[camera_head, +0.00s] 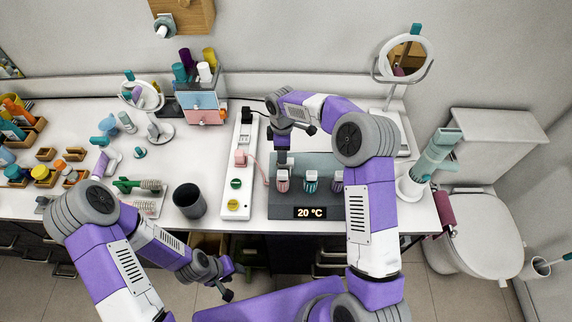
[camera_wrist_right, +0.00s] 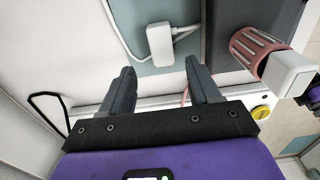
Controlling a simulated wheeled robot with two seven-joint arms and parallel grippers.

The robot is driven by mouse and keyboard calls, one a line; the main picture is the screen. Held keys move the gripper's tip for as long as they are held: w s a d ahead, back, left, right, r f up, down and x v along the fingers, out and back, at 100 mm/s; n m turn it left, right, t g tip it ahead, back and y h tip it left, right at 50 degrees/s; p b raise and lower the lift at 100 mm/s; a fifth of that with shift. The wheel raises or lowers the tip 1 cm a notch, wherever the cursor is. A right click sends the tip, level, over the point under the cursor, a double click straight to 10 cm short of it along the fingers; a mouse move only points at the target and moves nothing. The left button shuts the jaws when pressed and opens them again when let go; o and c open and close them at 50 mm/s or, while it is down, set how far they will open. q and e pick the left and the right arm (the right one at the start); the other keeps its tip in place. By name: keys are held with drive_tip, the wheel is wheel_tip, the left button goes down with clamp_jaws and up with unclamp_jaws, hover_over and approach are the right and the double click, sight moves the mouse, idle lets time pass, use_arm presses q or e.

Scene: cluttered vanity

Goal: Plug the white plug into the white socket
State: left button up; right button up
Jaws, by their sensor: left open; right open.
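A white plug (camera_wrist_right: 160,42) with a white cord lies on a pale blue-grey surface in the right wrist view. In the head view I cannot make it out near my right arm. My right gripper (camera_wrist_right: 160,68) is open, with its fingers on either side below the plug and nothing between them; it also shows in the head view (camera_head: 297,137). A white power strip (camera_head: 228,213) stands left of it, with black, pink, green and yellow fittings. I cannot make out which socket is the white one. My left gripper (camera_head: 235,281) is open and empty in front of the table.
A grey heater box (camera_head: 275,212) reading 20 °C holds several rollers, right of the strip. A dark cup (camera_head: 189,200) stands left of the strip. Clutter fills the left side.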

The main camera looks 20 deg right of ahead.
drive_tip(key=f, duration=0.5)
drive_tip(key=shift+s+f, duration=0.2)
drive_tip(key=shift+f, duration=0.05)
drive_tip(key=c, duration=1.1)
